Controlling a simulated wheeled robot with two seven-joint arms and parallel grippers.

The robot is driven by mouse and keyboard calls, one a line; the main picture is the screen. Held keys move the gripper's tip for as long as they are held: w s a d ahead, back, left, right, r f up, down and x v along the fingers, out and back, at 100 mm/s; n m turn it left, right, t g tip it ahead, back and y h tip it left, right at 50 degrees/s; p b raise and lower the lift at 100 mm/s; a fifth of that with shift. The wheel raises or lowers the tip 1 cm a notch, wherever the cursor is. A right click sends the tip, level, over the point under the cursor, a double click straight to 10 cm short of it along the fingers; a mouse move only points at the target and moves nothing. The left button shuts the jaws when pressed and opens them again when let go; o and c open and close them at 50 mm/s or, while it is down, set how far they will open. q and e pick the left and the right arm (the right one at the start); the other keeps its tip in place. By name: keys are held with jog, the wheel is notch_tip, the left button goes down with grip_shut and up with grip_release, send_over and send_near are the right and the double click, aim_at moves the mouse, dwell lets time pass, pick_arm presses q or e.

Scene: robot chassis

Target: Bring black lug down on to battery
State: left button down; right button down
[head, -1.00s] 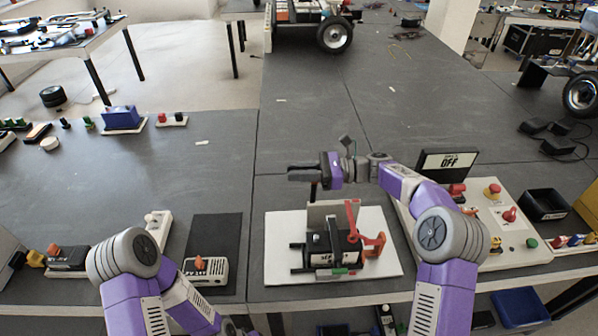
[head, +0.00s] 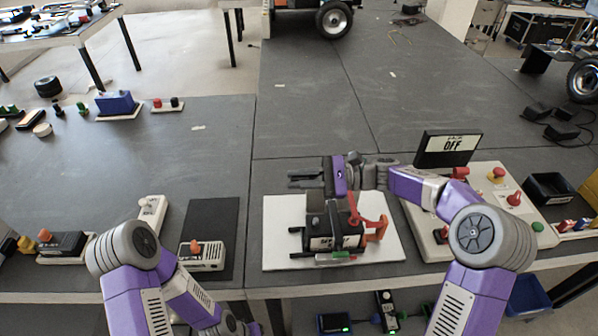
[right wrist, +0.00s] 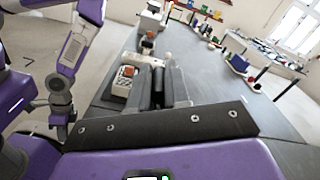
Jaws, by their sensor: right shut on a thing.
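The battery (head: 321,243) is a dark block with a white label, standing on a white board (head: 283,255) in the middle of the table in the head view. A red lever-like part (head: 366,221) is at its right side. My right gripper (head: 303,180) is above and behind the battery, its fingers pointing left. It is shut on the black lug, which is mostly hidden and hard to tell apart from the dark fingers. In the right wrist view the two dark fingers (right wrist: 168,90) lie close together. My left gripper is out of view; only its arm shows at lower left.
A black sign reading OFF (head: 447,148) and a panel with red knobs (head: 497,208) stand right of the board. A dark mat (head: 210,225) with a small white device (head: 203,254) lies to the left. The table behind the battery is clear.

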jog(key=shift+s+f, duration=0.65)
jog(key=shift+s, duration=0.1)
jog(key=c, duration=1.1)
grip_release()
jog(key=d+p, duration=0.1)
jog(key=d, duration=0.6)
jog(key=shift+d+p, duration=0.35)
jog(key=shift+p, duration=0.05)
